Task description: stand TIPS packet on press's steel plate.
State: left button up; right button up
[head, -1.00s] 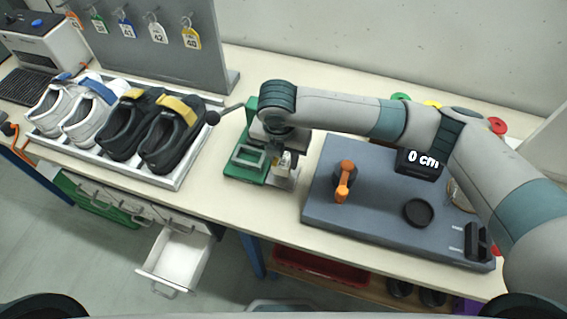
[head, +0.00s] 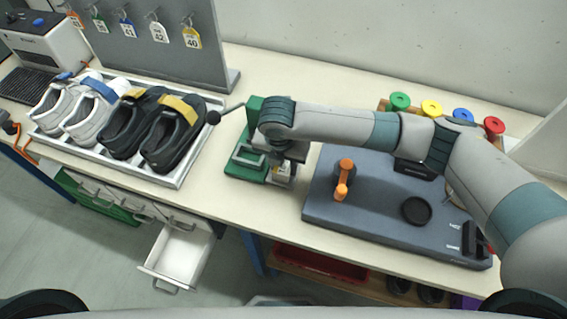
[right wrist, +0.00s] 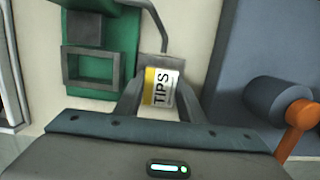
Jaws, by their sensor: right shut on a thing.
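The white and yellow TIPS packet (right wrist: 161,88) is between the fingers of my right gripper (right wrist: 160,99), which is shut on it. In the head view my right gripper (head: 285,166) is just right of the green press (head: 247,164), and the packet (head: 281,169) shows partly below it. On the press's green base is a grey rectangular frame (right wrist: 67,67). A flat grey metal piece (right wrist: 152,61) with a bent rod lies right behind the packet. I cannot tell whether packet and metal touch. My left gripper is not in view.
A tray (head: 176,184) of shoes stands left of the press, whose black-knobbed lever (head: 213,117) reaches towards it. A grey board (head: 325,211) with an orange-handled tool (head: 342,190) lies to the right. Coloured spools (head: 431,107) stand behind. An open drawer (head: 176,256) juts out below.

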aim_at(281, 169)
jog(key=shift+f, duration=0.1)
jog(key=o, duration=0.8)
jog(key=shift+r, duration=0.2)
jog(key=shift+s+a+r+b, duration=0.1)
jog(key=shift+s+r+b, duration=0.35)
jog(key=shift+r, duration=1.5)
jog(key=shift+s+a+r+b, duration=0.1)
jog(key=shift+r+b, duration=0.65)
jog(key=shift+r, duration=1.25)
jog(key=shift+s+a+r+b, duration=0.1)
jog(key=shift+s+r+b, duration=0.35)
jog(key=shift+r, duration=1.5)
jog(key=shift+w, duration=0.15)
